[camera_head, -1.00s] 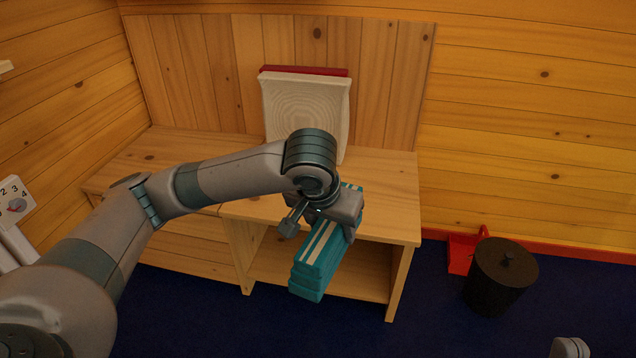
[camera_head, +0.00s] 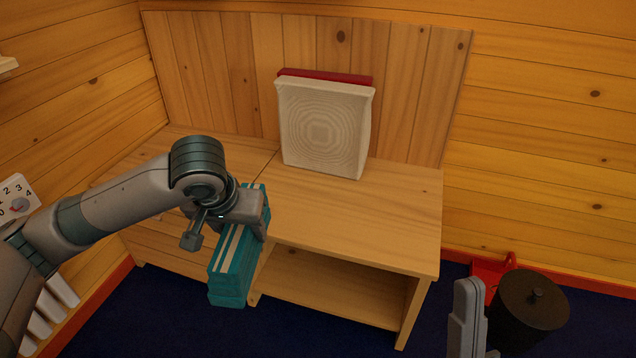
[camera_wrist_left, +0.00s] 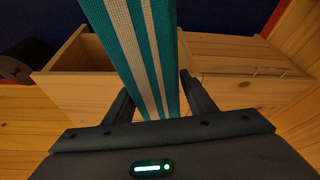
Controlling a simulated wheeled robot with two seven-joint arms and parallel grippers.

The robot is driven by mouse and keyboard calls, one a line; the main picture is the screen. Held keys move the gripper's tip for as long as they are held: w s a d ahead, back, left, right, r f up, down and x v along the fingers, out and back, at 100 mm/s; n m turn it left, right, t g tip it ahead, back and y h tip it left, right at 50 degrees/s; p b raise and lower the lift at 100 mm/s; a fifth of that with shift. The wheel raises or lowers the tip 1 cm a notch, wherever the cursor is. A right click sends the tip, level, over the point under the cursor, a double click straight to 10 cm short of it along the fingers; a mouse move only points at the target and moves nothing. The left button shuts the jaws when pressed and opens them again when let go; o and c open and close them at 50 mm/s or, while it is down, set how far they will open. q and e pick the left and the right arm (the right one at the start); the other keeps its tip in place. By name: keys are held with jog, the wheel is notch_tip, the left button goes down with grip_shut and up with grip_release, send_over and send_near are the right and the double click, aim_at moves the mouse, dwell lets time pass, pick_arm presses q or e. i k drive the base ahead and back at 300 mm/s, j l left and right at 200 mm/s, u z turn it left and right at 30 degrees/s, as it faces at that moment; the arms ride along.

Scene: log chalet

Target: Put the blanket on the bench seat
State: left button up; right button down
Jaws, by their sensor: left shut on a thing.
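The blanket (camera_head: 236,262) is a folded teal stack with pale stripes. My left gripper (camera_head: 245,212) is shut on it and holds it at the front edge of the bench seat (camera_head: 360,220), with the blanket's near end hanging out over the floor. In the left wrist view the striped blanket (camera_wrist_left: 145,50) runs between the two fingers. The bench seat is light wood; its right part is bare in front of the cushion. Part of the seat is hidden behind my left arm. My right gripper (camera_head: 474,318) is partly in view at the bottom right, apart from the bench and seemingly empty.
A pale cushion (camera_head: 322,130) leans against the backrest, with a red item (camera_head: 325,76) behind it. An open shelf (camera_head: 335,287) lies under the seat. A dark lidded bin (camera_head: 530,312) and a red dustpan (camera_head: 490,270) stand on the floor at right.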

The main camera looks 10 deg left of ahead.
aim_at(352, 217)
jog(key=i+l+u, duration=0.1)
jog(key=i+l, duration=0.25)
jog(key=i+l+u, duration=0.15)
jog(key=i+l, duration=0.15)
jog(key=l, duration=0.15)
jog(key=i+l+u, duration=0.1)
jog(key=i+l, duration=0.2)
jog(key=l, duration=0.15)
